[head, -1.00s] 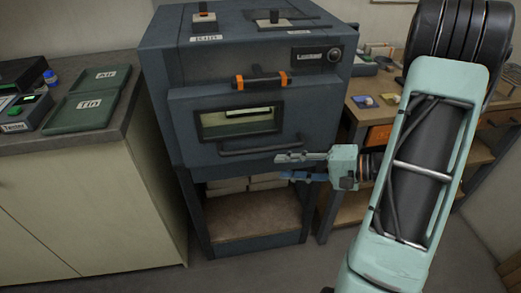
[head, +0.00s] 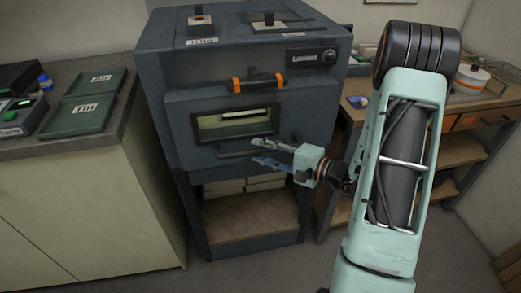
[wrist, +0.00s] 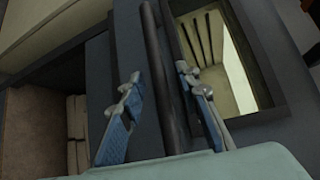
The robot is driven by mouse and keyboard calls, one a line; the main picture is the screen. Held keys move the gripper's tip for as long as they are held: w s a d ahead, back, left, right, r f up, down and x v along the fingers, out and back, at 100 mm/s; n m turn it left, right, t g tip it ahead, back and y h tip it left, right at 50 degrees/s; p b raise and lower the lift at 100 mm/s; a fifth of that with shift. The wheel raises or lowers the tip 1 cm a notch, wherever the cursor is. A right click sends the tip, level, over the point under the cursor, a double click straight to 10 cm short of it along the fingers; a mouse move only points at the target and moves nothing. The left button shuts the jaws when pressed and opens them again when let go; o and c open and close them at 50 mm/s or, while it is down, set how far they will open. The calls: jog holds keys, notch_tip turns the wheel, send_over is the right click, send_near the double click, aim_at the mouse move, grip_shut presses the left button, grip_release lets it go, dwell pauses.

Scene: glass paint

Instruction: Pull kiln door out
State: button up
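The dark blue-grey kiln (head: 180,50) stands in the middle of the head view. Its door (head: 180,112) appears closed, with a lit window (head: 225,124) and a dark horizontal handle bar (head: 232,153) below it. My gripper (head: 264,152) is at the right part of the handle, coming from the right. In the wrist view the handle bar (wrist: 158,60) runs between the two open fingers of my gripper (wrist: 160,105). Small gaps show between bar and fingers. The right end of the handle is hidden by my gripper in the head view.
An orange-ended latch bar (head: 257,84) sits above the window. A counter (head: 60,152) with green trays (head: 85,118) stands left of the kiln. A wooden workbench (head: 470,115) stands right, behind my arm. Below the door is an open shelf (head: 245,215).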

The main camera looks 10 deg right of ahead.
jog(key=shift+w+a, duration=0.2)
grip_shut()
dwell(0.4)
